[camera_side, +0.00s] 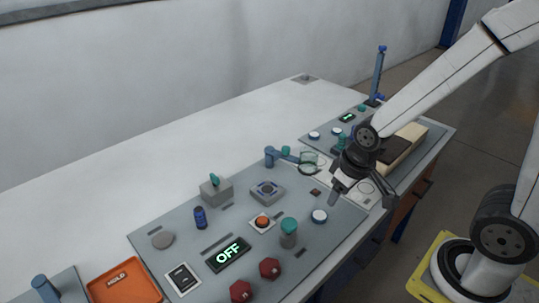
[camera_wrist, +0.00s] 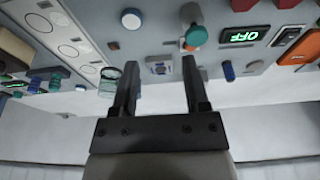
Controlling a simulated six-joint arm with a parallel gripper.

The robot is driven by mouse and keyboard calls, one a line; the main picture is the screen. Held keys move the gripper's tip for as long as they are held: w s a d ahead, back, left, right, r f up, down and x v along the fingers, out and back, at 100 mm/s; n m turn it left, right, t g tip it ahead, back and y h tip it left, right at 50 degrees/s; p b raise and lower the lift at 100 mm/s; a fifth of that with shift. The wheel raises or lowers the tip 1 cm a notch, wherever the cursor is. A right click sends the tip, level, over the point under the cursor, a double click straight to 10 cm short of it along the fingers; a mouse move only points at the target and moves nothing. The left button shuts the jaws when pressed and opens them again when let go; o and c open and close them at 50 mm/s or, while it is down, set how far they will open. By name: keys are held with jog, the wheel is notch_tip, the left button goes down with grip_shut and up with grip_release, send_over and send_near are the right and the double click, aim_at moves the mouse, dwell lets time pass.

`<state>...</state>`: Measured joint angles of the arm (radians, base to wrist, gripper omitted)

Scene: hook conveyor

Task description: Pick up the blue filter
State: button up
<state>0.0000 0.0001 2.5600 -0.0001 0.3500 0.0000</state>
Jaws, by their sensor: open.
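A small dark blue cylinder (camera_side: 200,218), the thing that best fits the blue filter, stands upright on the grey panel (camera_side: 140,238) in the side view, left of the OFF display. In the wrist view a blue cylinder (camera_wrist: 229,71) shows right of the fingers, apart from them. My gripper (camera_side: 362,201) is open and empty above the panel's right edge, well to the right of the cylinder. In the wrist view its two fingers (camera_wrist: 160,64) are spread with nothing between them but a view of the panel.
Between them stand a grey block (camera_side: 267,191), an orange button (camera_side: 262,223) and a teal-topped cylinder (camera_side: 289,232). A blue arm with a clear ring (camera_side: 309,160) rises behind. Red knobs (camera_side: 270,268) and an orange HOLD tray (camera_side: 124,283) lie in front. The white tabletop behind is clear.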

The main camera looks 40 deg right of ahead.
jog(key=o, duration=0.6)
jog(key=shift+c, duration=0.2)
jog(key=n+g, duration=0.3)
jog(key=n, duration=1.2)
send_over(319, 215)
jog(key=shift+s+d+f, duration=0.1)
jog(key=shift+f, duration=4.9)
jog(key=shift+f, duration=0.1)
jog(key=shift+f, duration=1.2)
jog(key=shift+f, duration=0.15)
jog(key=shift+f, duration=2.45)
